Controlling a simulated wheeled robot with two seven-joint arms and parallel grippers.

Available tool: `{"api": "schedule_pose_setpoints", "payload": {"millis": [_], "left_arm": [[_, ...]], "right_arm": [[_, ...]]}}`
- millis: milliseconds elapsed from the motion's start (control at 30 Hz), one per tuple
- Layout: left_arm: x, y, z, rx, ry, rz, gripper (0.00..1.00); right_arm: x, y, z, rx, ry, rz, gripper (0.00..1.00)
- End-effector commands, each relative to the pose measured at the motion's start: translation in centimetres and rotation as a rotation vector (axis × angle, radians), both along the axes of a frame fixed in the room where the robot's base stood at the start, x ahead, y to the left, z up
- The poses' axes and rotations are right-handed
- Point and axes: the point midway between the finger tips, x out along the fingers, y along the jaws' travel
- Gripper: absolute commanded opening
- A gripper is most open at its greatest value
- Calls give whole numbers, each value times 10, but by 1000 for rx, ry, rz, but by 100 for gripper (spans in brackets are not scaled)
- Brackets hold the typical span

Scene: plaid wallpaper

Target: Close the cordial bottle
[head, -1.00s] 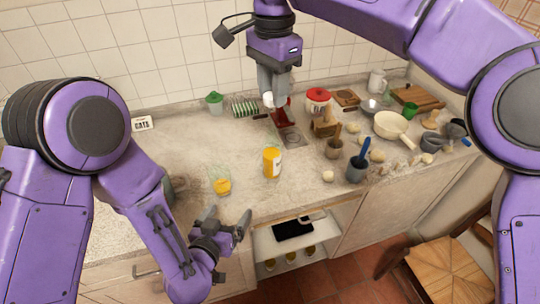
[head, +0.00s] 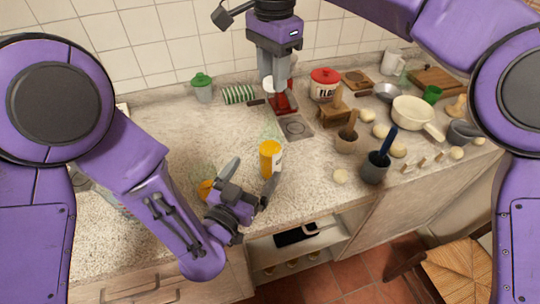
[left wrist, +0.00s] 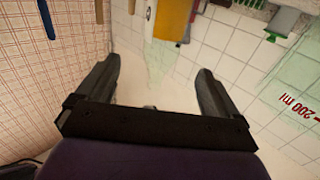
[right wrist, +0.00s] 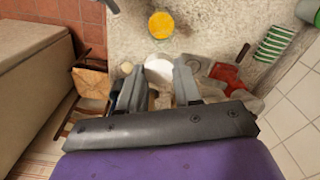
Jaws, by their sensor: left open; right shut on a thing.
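The cordial bottle (head: 270,158), orange-yellow with a pale label, stands upright on the counter. It also shows at the top of the left wrist view (left wrist: 172,18) and from above in the right wrist view (right wrist: 161,25). My left gripper (head: 252,178) is open, its fingers pointing toward the bottle from the front left, with nothing between them. My right gripper (head: 274,88) points down behind and above the bottle. It is shut on a white round thing, seemingly the cap (right wrist: 158,68), apart from the bottle.
A glass with orange drink (head: 205,189) stands left of the bottle, partly hidden by my left gripper. Behind are a red kitchen scale (head: 285,102), a flour tin (head: 325,85) and a green-lidded jar (head: 202,87). A dark utensil pot (head: 375,168) stands right. The counter's left back is clear.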

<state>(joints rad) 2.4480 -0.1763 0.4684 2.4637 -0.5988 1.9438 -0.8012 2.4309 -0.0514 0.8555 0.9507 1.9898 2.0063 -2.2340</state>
Motion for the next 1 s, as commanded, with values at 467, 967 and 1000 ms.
{"api": "schedule_pose_setpoints", "payload": {"millis": [467,967,1000], "left_arm": [[9,-1,-1,-3,-1,8,95],[92,-40,-1,-1,0,6,95],[97,-43,-1,-3,-1,5,95]], "right_arm": [[0,3,-1,-1,1,6,6],[0,2,-1,0,0,3,6],[0,2,-1,0,0,3,6]]}}
